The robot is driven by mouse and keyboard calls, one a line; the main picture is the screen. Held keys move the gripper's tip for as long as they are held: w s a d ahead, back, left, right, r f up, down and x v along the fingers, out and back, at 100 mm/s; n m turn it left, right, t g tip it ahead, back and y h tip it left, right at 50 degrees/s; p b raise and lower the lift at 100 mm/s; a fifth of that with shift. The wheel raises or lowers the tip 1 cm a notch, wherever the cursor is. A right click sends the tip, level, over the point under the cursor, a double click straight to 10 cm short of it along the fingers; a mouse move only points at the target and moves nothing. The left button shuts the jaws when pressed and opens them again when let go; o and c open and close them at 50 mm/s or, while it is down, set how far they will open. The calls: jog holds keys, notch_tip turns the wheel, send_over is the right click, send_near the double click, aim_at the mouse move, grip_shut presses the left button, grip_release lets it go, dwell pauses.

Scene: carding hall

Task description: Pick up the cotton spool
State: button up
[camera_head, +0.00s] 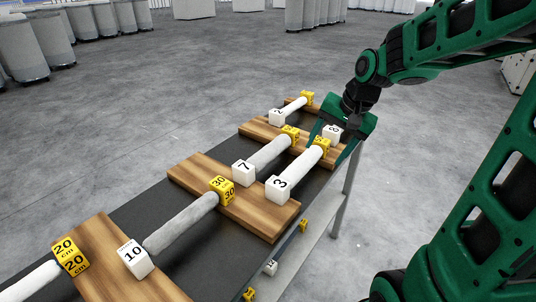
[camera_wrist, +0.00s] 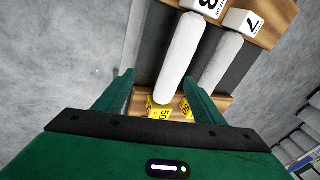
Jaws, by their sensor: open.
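Several pale cotton spools lie in a row on wooden boards. The nearest to my gripper (camera_head: 331,146) is a white spool (camera_head: 304,162) between a white cube marked 3 (camera_head: 280,186) and a yellow cube. In the wrist view this spool (camera_wrist: 182,58) runs away from the yellow cube marked 50 (camera_wrist: 159,109). My gripper (camera_wrist: 158,80) is open and empty, above the spool's yellow-cube end. Its fingers stand to either side of that end in the picture. I cannot tell the height gap. In the head view the fingers partly hide the yellow cube.
A neighbouring spool (camera_head: 268,152) with a cube marked 7 (camera_head: 243,171) lies close beside it. Another spool (camera_head: 182,222) lies nearer, by a cube marked 10 (camera_head: 134,258). A lower shelf (camera_head: 318,232) carries more cubes. Grey cans (camera_head: 52,42) stand far off; the floor between is clear.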

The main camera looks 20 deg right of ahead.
jog(key=m+t+y, duration=0.1)
jog(key=m+y, duration=0.1)
send_near(273, 149)
jog(key=x, duration=0.5)
jog(key=shift+w, duration=0.15)
jog(key=shift+t, duration=0.3)
jog(key=shift+s+x, duration=0.2)
jog(key=shift+x, duration=2.55)
jog(key=shift+f, duration=0.1)
jog(key=c, duration=1.2)
